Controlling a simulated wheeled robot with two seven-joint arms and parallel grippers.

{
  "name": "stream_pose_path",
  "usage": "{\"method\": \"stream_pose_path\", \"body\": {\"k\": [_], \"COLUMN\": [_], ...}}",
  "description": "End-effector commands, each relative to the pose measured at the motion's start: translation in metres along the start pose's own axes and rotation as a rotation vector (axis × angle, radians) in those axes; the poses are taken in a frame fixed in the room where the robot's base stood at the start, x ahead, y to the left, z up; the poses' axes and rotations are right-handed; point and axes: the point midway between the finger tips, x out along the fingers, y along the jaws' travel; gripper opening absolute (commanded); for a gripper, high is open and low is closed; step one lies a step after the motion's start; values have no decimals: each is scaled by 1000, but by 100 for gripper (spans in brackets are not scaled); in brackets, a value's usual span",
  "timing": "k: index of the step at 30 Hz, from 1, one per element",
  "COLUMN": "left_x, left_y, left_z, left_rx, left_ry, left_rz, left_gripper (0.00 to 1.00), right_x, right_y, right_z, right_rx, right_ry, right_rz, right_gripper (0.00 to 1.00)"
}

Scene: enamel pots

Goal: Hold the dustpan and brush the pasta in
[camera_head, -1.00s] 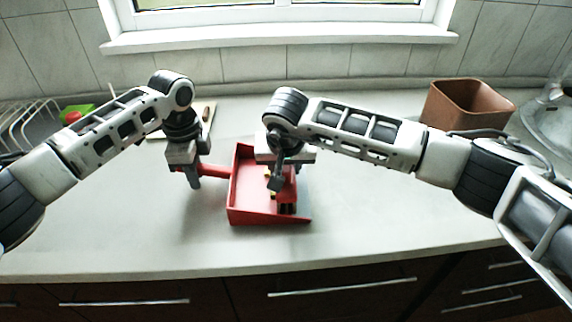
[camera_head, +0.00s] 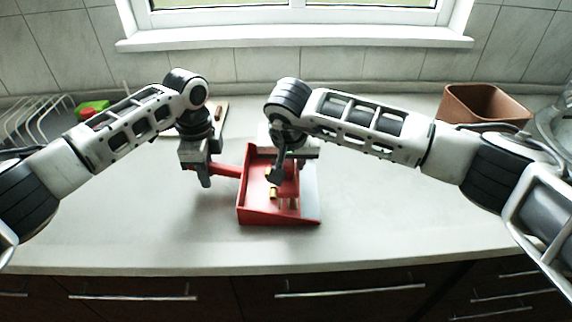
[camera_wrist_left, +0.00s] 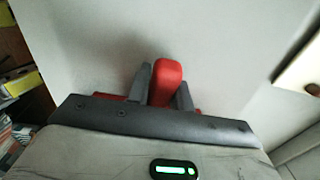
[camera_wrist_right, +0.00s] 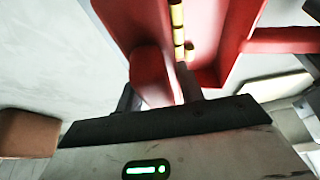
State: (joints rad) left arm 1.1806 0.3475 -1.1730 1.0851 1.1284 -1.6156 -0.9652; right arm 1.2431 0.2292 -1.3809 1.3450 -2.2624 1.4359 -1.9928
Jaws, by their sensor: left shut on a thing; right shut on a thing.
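The red dustpan (camera_head: 245,214) lies on the counter in the middle of the head view, its open side toward the right. My left gripper (camera_head: 204,180) is shut on its red handle (camera_head: 228,171); the left wrist view shows the handle (camera_wrist_left: 167,82) between the fingers. My right gripper (camera_head: 283,172) is shut on a red brush (camera_head: 290,186) over the pan; the brush (camera_wrist_right: 150,75) also shows in the right wrist view. Yellow pasta pieces (camera_head: 273,193) lie inside the pan, left of the brush; several (camera_wrist_right: 178,30) line up beside it in the right wrist view. My right gripper hides part of the pan.
A brown square bin (camera_head: 485,104) stands at the back right. A wire rack (camera_head: 38,122) and a green and red item (camera_head: 92,108) are at the back left. A board (camera_head: 217,117) lies behind my left gripper. The front counter is clear.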

Motion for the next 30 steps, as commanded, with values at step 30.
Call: {"method": "stream_pose_path", "body": {"k": [30], "left_x": [0], "left_y": [0], "left_z": [0], "left_rx": [0], "left_ry": [0], "left_rz": [-1], "left_gripper": [2], "right_x": [-33], "right_y": [12], "right_z": [-13], "right_rx": [0], "right_ry": [0], "right_rz": [0], "right_gripper": [15]}}
